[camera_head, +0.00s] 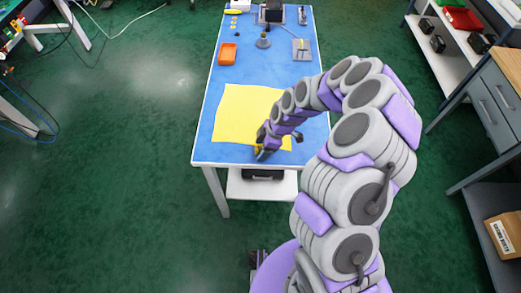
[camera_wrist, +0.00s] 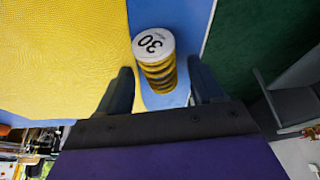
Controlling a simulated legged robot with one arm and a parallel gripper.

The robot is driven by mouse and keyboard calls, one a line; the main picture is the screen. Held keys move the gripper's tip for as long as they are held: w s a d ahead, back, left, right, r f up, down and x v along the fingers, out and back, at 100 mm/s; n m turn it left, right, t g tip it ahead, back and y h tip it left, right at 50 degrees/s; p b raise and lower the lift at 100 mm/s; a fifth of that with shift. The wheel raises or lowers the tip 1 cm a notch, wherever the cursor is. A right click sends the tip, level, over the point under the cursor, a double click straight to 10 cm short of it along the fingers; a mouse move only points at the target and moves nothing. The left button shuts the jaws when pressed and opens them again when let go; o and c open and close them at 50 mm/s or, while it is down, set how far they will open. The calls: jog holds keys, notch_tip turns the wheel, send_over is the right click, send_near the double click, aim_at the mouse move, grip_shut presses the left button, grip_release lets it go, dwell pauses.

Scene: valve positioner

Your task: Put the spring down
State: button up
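The spring (camera_wrist: 160,76) is a yellow and dark coil with a white round cap marked "30". In the head view my gripper (camera_head: 266,146) is low over the near edge of the table, by the yellow mat's lower right corner. A bit of yellow shows beside it, but the spring is mostly hidden there. The spring's base is partly hidden, though it appears to rest on the blue surface.
The yellow mat (camera_head: 240,110) lies on the blue table (camera_head: 264,70). An orange tray (camera_head: 227,54), a grey round-based part (camera_head: 263,41) and a grey plate (camera_head: 301,50) stand farther back. Shelves and a drawer cabinet (camera_head: 498,95) are at the right.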

jog(key=shift+d, duration=0.1)
jog(key=shift+c, duration=0.7)
jog(key=shift+d, duration=0.9)
jog(key=c, duration=0.5)
jog(key=shift+c, duration=1.3)
jog(key=shift+a, duration=0.7)
grip_shut()
jog(key=shift+d, duration=0.5)
jog(key=shift+a, duration=0.2)
